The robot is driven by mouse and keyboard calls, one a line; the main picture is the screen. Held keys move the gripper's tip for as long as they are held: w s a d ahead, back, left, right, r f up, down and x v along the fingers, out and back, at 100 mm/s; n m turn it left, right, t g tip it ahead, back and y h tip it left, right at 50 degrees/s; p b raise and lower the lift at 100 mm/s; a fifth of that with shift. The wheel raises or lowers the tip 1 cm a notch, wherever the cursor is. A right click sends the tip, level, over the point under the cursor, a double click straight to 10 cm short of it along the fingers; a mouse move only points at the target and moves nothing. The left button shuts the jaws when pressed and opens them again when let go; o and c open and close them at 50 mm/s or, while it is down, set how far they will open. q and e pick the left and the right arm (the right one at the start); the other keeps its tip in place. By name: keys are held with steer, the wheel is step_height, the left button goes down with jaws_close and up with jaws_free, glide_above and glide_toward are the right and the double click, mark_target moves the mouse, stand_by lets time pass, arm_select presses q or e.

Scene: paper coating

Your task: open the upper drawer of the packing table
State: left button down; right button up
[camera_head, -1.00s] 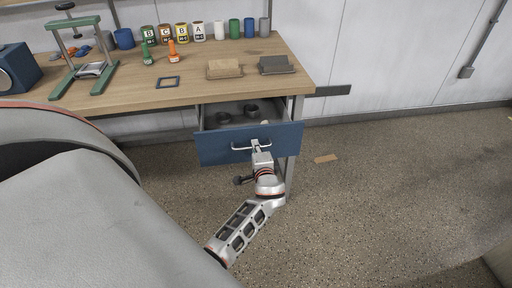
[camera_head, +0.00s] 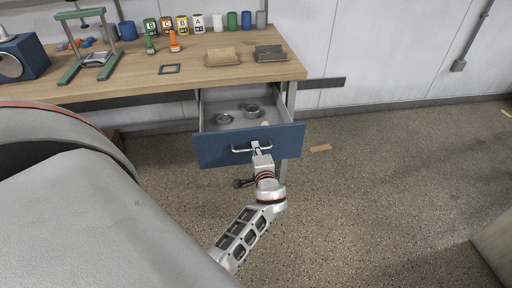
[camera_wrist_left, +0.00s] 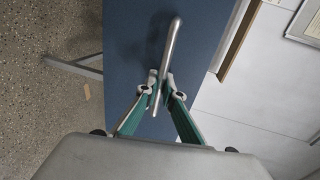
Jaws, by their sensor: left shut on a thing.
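The upper drawer (camera_head: 215,151) of the packing table (camera_head: 245,70) has a blue front and stands pulled out, with its inside visible. Two round metal dishes (camera_head: 223,119) and a small pale item lie in it. Its metal bar handle (camera_head: 241,150) runs across the front. My left gripper (camera_head: 257,149) is shut on the handle. In the left wrist view the fingers (camera_wrist_left: 158,92) close around the handle bar (camera_wrist_left: 171,48) from both sides, in front of the blue drawer front (camera_wrist_left: 125,40). My right gripper is not in view.
A tan piece (camera_head: 320,148) lies on the floor.

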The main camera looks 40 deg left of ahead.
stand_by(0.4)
arm_select(q)
steer(key=c, duration=2.5)
jaws_free()
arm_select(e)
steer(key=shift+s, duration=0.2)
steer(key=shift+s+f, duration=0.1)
arm_select(q)
steer(key=shift+s+d, duration=0.1)
